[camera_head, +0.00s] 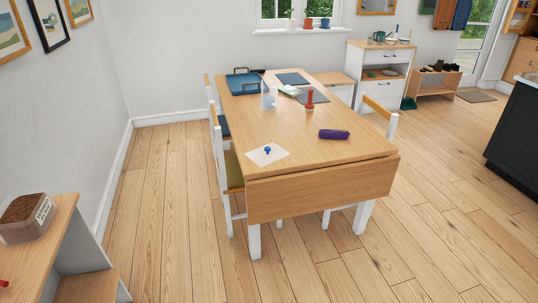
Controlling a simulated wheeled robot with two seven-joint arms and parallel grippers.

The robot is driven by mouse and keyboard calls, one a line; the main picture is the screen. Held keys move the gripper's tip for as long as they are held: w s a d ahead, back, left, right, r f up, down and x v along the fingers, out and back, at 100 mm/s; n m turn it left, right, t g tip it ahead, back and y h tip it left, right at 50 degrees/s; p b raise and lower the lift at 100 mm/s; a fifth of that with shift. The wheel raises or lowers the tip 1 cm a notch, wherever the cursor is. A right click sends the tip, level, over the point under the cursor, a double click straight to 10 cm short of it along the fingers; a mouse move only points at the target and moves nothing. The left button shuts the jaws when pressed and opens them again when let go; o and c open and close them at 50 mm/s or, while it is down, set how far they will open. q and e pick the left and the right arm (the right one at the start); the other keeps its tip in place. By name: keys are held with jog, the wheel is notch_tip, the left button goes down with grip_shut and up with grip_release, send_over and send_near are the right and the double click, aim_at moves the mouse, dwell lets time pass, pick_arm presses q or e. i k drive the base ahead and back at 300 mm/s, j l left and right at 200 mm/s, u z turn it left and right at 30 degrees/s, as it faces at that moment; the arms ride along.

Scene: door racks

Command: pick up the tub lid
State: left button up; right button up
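A flat whitish square with a small blue knob (267,154) lies on the near left part of the wooden table. It looks like the tub lid, but it is too small to be certain. A clear tub (27,217) filled with brown material stands on a wooden-topped unit at the left edge. It has a printed label on its side, and I see no separate lid on it. Neither of my grippers is in view.
The table (322,187) also carries a purple case (334,134), a red upright object (310,99), a clear bag-like object (268,98) and a blue tray (243,84). Chairs stand at its sides. Open floor (170,220) lies between the table and the left unit (62,222).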

aim_at(267, 154)
jog(key=u, duration=1.65)
jog(key=i+z, duration=0.1)
jog(key=z, duration=0.3)
jog(key=i+l+z, duration=0.1)
jog(key=z, duration=0.3)
jog(key=i+z, duration=0.15)
jog(key=z, duration=0.25)
jog(key=i+j+z, duration=0.3)
jog(key=i, duration=0.25)
jog(key=i+j+z, duration=0.3)
jog(key=i+j, duration=0.65)
